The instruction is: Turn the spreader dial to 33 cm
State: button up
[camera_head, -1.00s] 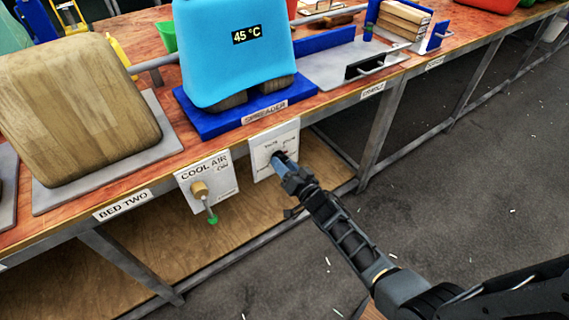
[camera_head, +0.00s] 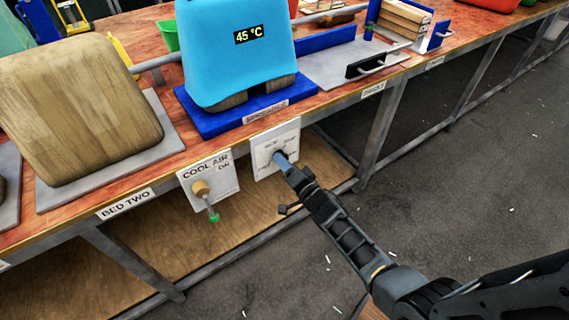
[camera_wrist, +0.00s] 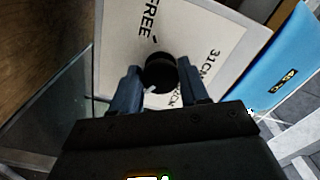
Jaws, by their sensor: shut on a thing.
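The spreader dial is a round black knob (camera_wrist: 160,72) on a white panel (camera_wrist: 200,28) in the wrist view. A white mark shows at its lower edge. Printed on the panel are FREE and 31CM, with another label partly hidden by a finger. My gripper (camera_wrist: 158,88) has its two fingers on either side of the knob and is shut on it. In the head view my gripper (camera_head: 286,163) reaches the white panel (camera_head: 264,170) under the SPREADER label; the knob is mostly hidden there. The blue spreader block (camera_head: 215,123) with a light-blue cover (camera_head: 225,65) reading 45 °C stands above.
The COOL AIR panel (camera_head: 222,171) with its tan knob and green-tipped lever is just left of the dial panel. The bench edge and a table leg (camera_head: 382,135) are near my arm.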

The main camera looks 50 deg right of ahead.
jog(key=shift+s+f, duration=0.1)
jog(key=shift+f, duration=0.05)
jog(key=o, duration=1)
jog(key=shift+v, duration=3.85)
